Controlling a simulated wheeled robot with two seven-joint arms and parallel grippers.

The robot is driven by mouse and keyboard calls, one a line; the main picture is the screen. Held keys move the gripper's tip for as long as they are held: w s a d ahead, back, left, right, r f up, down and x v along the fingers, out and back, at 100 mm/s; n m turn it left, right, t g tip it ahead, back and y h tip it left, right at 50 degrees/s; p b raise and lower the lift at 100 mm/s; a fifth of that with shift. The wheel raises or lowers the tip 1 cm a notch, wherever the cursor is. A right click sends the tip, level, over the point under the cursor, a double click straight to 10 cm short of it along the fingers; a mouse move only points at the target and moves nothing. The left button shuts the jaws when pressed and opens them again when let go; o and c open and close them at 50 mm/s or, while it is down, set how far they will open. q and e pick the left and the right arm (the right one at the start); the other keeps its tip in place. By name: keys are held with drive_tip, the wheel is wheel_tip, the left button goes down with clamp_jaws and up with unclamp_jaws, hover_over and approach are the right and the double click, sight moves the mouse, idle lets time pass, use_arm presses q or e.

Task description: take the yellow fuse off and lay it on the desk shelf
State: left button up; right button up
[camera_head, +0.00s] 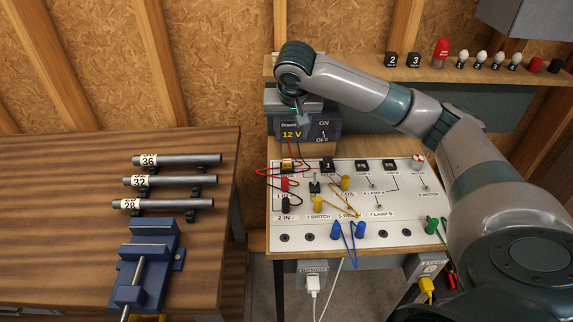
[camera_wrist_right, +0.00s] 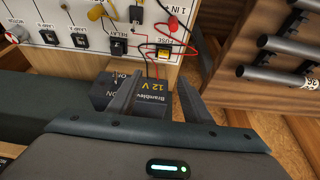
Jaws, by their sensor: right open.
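The yellow fuse (camera_head: 288,163) sits at the upper left of the white circuit board (camera_head: 405,210), behind the red plugs. A wooden shelf (camera_head: 355,70) runs along the back wall. My left gripper is not in view.
The shelf holds black blocks marked 2 and 3, a red cylinder (camera_head: 441,52), white bulbs and dark pieces. The 12 V supply (camera_head: 318,130) stands behind the board. Loose wires and plugs crowd the board. A bench with pipes and a blue vise (camera_head: 147,250) is at left.

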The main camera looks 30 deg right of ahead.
drive_tip(key=p, duration=0.3)
approach(287, 160)
drive_tip(key=f, duration=0.2)
drive_tip(key=shift+w+d+f, duration=0.15)
drive_tip(key=shift+d+f, duration=0.4)
drive_tip(key=shift+w+f+p, duration=0.4)
drive_tip(key=shift+f+p, duration=0.1)
drive_tip(key=shift+p, duration=0.25)
drive_tip(key=p+x, duration=0.1)
drive_tip(key=x, duration=0.2)
drive_tip(key=shift+w+a, duration=0.15)
drive_tip(key=shift+w+f, duration=0.15)
drive_tip(key=shift+f, duration=0.35)
drive_tip(key=c, duration=1.1)
